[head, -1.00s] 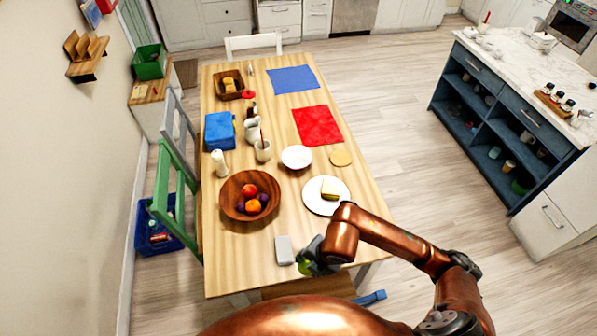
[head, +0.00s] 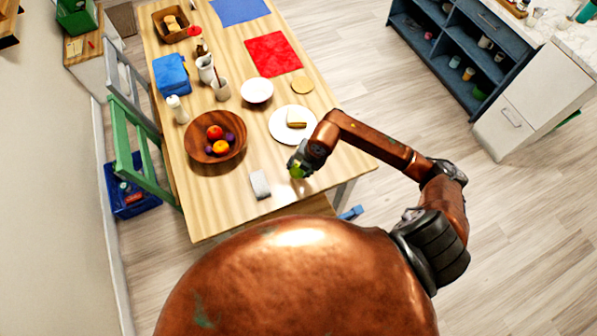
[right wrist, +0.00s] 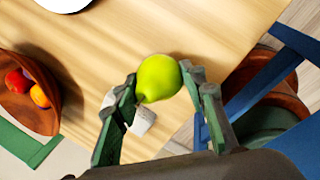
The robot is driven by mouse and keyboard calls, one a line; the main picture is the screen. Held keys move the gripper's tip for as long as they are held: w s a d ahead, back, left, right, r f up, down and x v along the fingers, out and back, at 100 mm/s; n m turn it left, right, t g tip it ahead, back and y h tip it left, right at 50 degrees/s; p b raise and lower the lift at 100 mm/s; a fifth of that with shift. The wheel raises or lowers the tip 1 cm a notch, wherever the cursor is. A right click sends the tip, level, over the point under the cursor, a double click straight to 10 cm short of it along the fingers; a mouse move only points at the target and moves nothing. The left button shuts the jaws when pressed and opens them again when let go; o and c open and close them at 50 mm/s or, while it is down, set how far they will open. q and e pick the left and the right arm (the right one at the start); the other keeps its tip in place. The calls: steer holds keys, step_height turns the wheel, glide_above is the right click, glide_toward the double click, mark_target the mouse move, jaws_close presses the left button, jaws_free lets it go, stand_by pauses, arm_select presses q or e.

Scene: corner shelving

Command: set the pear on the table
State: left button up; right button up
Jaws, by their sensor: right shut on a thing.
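The green pear (right wrist: 159,78) is between the fingers of my right gripper (right wrist: 160,90) in the right wrist view, and the fingers are shut on it. In the head view the pear (head: 296,172) shows as a small green patch below the right gripper (head: 299,165), over the near right part of the wooden table (head: 225,205). I cannot tell whether the pear touches the table top. My left gripper is not in view.
A grey-white block (head: 260,184) lies just left of the pear. A wooden fruit bowl (head: 196,163) stands farther left, and a white plate (head: 279,127) with a sandwich lies behind the gripper. Bare table lies around the block. A chair (head: 127,137) stands at the left edge.

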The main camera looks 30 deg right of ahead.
mark_target(299, 172)
steer(key=shift+w+d+f, duration=0.1)
steer(key=shift+f, duration=0.8)
steer(key=shift+w+d+f, duration=0.1)
steer(key=shift+f, duration=0.8)
steer(key=shift+f, duration=0.1)
steer(key=o, duration=1.2)
steer(key=v, duration=1.2)
steer(key=shift+p, duration=0.3)
